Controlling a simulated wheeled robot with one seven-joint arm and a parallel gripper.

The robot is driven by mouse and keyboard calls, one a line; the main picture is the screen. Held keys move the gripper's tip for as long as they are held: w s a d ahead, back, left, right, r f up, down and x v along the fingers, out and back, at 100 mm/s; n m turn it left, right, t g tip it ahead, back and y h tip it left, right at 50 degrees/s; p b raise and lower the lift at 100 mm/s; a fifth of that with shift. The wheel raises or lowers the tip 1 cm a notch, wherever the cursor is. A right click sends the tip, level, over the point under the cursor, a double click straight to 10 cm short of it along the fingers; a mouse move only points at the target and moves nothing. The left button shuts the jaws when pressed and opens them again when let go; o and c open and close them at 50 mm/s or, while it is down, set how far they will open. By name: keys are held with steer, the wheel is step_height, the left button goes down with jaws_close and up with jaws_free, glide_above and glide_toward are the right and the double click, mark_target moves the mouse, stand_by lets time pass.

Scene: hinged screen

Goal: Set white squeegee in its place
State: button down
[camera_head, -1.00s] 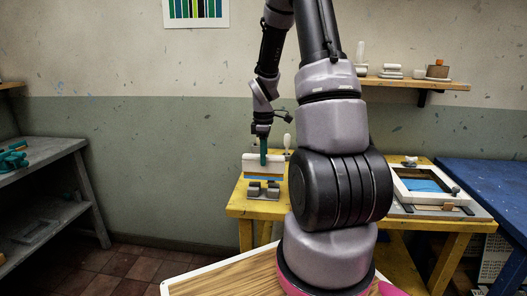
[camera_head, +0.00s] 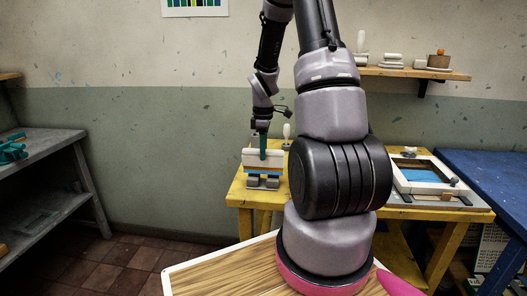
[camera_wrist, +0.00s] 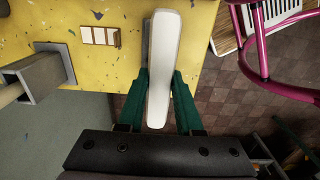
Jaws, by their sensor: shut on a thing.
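The white squeegee (camera_head: 262,158) is a broad white piece with a blue and tan lower edge, upright at the left end of the yellow table (camera_head: 237,192). In the wrist view the squeegee (camera_wrist: 163,60) is a long white bar between my gripper's teal fingers (camera_wrist: 160,84). My gripper (camera_head: 263,146) is shut on it from above. A grey two-block holder (camera_head: 263,182) shows directly below the squeegee in the head view. I cannot tell whether the squeegee touches it; the contact is hidden.
A grey bracket (camera_wrist: 45,74) and a small tan-and-white block (camera_wrist: 100,36) are on the table in the wrist view. A white frame with a blue panel (camera_head: 424,176) lies at the table's right. A grey shelf unit (camera_head: 62,150) stands left, with open floor between.

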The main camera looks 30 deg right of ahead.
steer(key=shift+f, duration=2.05)
steer(key=c, duration=0.5)
jaws_free()
step_height(320, 180, up, 11)
steer(key=shift+f, duration=0.1)
